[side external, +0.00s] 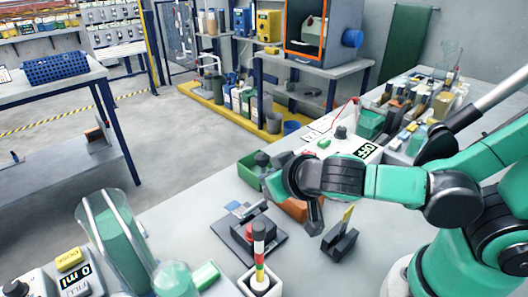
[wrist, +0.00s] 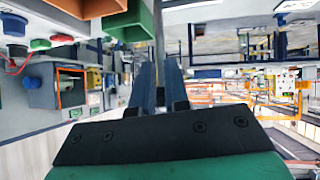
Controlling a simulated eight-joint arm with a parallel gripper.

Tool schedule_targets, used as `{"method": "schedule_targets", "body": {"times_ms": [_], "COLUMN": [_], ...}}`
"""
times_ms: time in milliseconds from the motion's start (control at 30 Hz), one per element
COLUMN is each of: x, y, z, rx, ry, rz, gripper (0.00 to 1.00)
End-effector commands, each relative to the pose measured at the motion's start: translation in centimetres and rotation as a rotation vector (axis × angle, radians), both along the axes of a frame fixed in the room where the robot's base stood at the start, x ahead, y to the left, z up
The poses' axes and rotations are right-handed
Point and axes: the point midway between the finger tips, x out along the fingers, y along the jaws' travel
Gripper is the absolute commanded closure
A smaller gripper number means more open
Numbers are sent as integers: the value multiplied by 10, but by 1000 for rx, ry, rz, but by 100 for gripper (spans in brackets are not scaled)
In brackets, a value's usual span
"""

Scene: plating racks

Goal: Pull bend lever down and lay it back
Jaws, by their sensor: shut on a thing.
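My gripper (wrist: 160,75) shows two blue fingers in the wrist view, closed around a slim grey bar (wrist: 159,32) that runs up the picture between them; I take this bar to be the bend lever. In the side external view my dark wrist hangs over the bench, and my fingers and most of the lever are hidden or hard to make out. A dark bending fixture (side external: 270,249) with a flat base plate and a red detail sits on the bench below and left of my wrist. How far the lever is tilted cannot be told.
A green tray (side external: 246,170) and an orange tray (side external: 294,209) lie close to my wrist. A black block with a yellow strip (side external: 340,242) and a banded post (side external: 259,248) in a white holder stand nearby. An OFF-display box (side external: 345,148) is behind.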

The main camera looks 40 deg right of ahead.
Motion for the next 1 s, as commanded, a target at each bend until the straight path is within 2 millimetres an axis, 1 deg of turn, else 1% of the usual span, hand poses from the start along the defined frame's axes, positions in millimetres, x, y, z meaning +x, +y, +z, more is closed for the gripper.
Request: {"method": "schedule_targets", "body": {"times_ms": [33, 133, 167, 200, 267, 300, 733, 1000], "x": [-2, -3, -2, -2, -2, -2, -4, -19], "y": [-3, -3, -3, -3, -3, -3, -1, 3], "z": [-1, -2, -2, -1, -1, -1, 1, 13], "rx": [-4, -5, -4, -4, -4, -4, -4, -3], "ry": [7, 6, 7, 6, 6, 6, 5, 5], "rz": [-12, -13, -13, -12, -11, -10, -6, -4], "gripper": [100, 100, 92, 80, 63, 52, 51, 51]}}
